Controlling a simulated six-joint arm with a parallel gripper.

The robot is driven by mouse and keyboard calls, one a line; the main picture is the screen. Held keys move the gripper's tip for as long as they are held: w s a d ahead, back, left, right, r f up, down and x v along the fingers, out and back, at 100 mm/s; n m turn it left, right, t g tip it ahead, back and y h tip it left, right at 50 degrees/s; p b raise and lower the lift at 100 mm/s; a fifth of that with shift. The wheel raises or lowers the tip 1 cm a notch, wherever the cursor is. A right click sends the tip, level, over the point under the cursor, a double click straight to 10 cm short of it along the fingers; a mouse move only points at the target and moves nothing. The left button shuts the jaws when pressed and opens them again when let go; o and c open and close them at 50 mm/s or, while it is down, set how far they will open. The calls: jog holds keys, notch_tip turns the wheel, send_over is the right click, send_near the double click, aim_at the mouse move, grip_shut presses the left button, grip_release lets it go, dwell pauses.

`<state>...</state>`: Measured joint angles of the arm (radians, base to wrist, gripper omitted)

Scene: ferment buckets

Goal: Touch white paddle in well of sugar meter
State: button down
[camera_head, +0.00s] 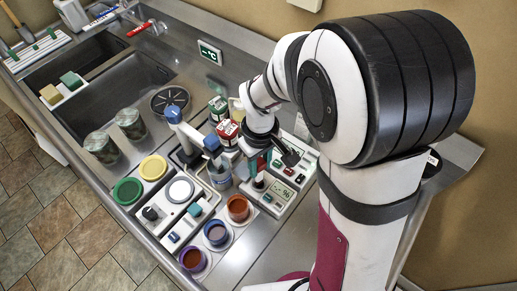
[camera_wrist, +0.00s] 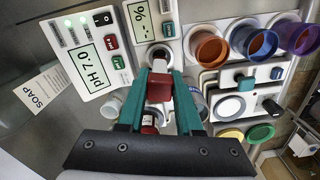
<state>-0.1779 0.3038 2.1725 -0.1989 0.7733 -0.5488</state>
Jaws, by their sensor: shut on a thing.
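My gripper (camera_wrist: 161,78) has teal fingers shut on a red block (camera_wrist: 159,89), apparently the paddle's handle. In the head view my wrist covers much of the grasp.
The pH meter (camera_wrist: 88,62) reads 7.0 beside the sugar meter. Orange (camera_head: 238,208), blue (camera_head: 216,232) and purple (camera_head: 192,260) cups stand nearby.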

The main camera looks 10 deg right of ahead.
jog(key=shift+f, duration=0.5)
dwell(0.8)
jog(key=shift+r, duration=0.1)
dwell(0.3)
jog(key=shift+r, duration=2.95)
